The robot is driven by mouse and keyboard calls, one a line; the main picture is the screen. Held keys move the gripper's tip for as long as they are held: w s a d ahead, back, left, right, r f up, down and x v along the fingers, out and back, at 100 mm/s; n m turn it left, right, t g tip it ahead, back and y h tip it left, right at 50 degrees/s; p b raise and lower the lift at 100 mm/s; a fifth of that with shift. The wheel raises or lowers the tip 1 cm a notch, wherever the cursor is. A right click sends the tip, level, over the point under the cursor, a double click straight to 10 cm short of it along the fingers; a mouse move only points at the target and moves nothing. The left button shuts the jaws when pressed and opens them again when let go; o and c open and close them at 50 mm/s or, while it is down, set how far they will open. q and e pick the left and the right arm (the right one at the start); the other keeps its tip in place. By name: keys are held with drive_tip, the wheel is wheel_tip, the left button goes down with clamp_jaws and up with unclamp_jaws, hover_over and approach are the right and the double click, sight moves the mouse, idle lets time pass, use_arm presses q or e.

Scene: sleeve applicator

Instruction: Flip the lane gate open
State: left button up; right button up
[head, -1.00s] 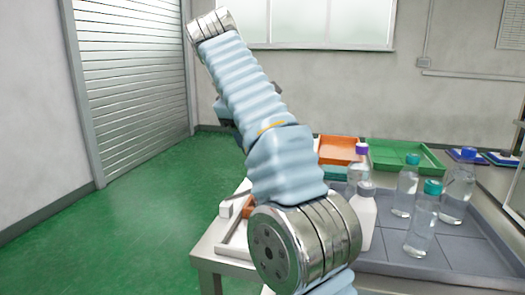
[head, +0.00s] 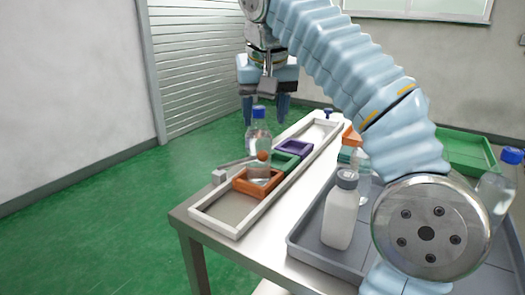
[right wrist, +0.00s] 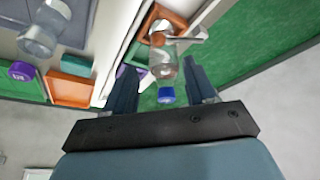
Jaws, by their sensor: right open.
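The lane gate (head: 238,163) is a thin grey bar with an orange ball knob (head: 263,156), running from a small grey block at the lane's left edge. In the right wrist view, the knob (right wrist: 157,40) shows beside a clear bottle. That blue-capped bottle (head: 258,140) stands upright at the orange frame (head: 243,184) in the white-edged lane (head: 212,217). My right gripper (head: 266,110) is open, pointing down above the lane near the bottle's cap. In the right wrist view, the cap (right wrist: 166,95) appears between the fingers, without clear contact. My left gripper is out of view.
Green (head: 284,161) and purple (head: 294,147) frames follow behind the orange one in the lane. A white bottle (head: 341,212) stands on the grey tray (head: 310,238) to the right, by my arm. A green tray (head: 467,150) is farther back. Floor left of the table is clear.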

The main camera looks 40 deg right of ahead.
sight(262, 152)
drive_tip(key=b+x, duration=0.3)
drive_tip(key=x, duration=0.8)
drive_tip(key=shift+f+b, duration=0.1)
drive_tip(key=shift+b, duration=0.25)
clamp_jaws()
